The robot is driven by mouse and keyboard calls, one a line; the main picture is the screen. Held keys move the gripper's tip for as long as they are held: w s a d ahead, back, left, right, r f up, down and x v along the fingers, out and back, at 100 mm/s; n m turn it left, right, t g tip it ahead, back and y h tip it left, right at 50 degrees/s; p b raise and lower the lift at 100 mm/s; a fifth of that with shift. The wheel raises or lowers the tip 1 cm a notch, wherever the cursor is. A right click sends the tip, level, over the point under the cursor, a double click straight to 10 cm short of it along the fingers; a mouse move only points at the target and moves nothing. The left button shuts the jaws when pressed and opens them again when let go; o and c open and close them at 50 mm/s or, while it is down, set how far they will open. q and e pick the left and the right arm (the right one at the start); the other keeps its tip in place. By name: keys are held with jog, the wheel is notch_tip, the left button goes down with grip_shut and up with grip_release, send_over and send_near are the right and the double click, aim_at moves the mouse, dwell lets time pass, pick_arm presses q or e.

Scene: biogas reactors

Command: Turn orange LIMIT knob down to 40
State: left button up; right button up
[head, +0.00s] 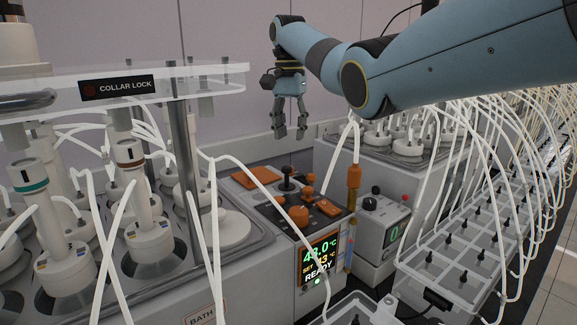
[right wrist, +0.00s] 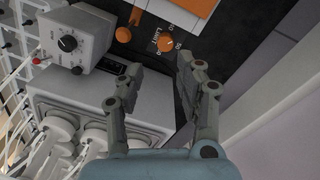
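The orange LIMIT knob (right wrist: 166,42) sits on a black panel in the right wrist view, with white scale marks around it; its exact setting is too small to read. In the head view it appears to be the small orange knob (head: 308,193) at the back of the control panel. My right gripper (head: 291,135) hangs fingers down above and behind the panel, apart from the knob. In the right wrist view its fingers (right wrist: 160,65) are spread and empty, with the knob beyond the gap between the tips. My left gripper is not in view.
A lit display (head: 320,260) shows READY. A grey box with a black dial (head: 370,203) stands right. White hoses loop around the panel's front and right.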

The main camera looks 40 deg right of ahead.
jog(key=f+m, duration=0.3)
jog(key=m, duration=0.1)
jog(key=f+m, duration=0.3)
jog(key=m, duration=0.1)
jog(key=f+m, duration=0.3)
jog(key=m, duration=0.2)
jog(key=shift+w+f, duration=0.2)
jog(key=shift+w, duration=0.1)
grip_shut()
jog(key=shift+r, duration=0.1)
